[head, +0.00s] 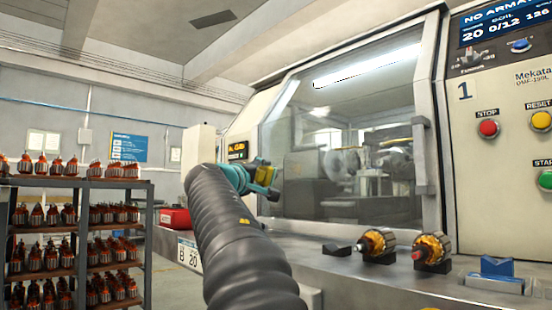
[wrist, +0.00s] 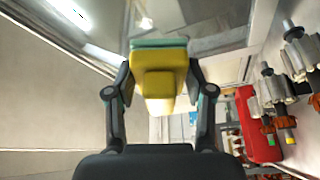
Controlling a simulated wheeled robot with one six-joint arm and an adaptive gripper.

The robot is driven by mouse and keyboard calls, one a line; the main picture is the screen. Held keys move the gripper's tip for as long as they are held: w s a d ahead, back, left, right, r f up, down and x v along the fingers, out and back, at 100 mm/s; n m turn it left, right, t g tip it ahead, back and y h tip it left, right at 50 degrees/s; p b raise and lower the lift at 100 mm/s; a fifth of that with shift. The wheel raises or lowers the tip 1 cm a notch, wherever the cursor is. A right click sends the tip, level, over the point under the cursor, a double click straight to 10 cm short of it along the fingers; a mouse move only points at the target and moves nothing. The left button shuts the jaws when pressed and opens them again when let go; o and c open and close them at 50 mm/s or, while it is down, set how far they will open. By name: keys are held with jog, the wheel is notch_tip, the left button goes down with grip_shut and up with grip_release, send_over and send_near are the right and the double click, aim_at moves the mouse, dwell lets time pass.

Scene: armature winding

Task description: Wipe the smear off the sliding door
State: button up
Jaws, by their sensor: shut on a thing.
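The sliding door (head: 345,150) of the winding machine is a large glass pane in a pale frame, with a vertical grey handle at its right side. My gripper (head: 264,178) is at the lower left edge of the door. In the wrist view, my gripper (wrist: 160,85) is shut on a yellow sponge (wrist: 160,80) with a teal layer on its far end. The teal end faces the glass; I cannot tell whether it touches. The sponge (head: 263,173) shows small in the head view. I cannot make out a distinct smear among the reflections on the glass.
Two copper-wound armatures (head: 376,243) (head: 433,250) rest on dark holders on the ledge below the door. A blue block (head: 497,267) sits to their right. Push buttons (head: 488,128) are on the right panel. A red bin (head: 175,219) and an armature rack (head: 80,182) stand left.

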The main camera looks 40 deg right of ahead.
aim_at(299, 171)
jog(key=shift+s+d+r+g, duration=0.15)
jog(key=shift+d+r+g, duration=0.15)
jog(key=shift+d+r, duration=0.15)
jog(key=shift+w+d+p, duration=0.15)
jog(key=shift+d+p, duration=0.3)
jog(key=shift+d, duration=0.95)
jog(key=shift+w+d+p, duration=0.1)
jog(key=shift+d+p, duration=0.35)
jog(key=shift+d, duration=0.9)
jog(key=shift+d, duration=0.95)
jog(key=shift+s+d+f+b, duration=0.1)
jog(key=shift+s+b, duration=0.65)
jog(key=shift+s, duration=1.2)
jog(key=shift+d, duration=0.15)
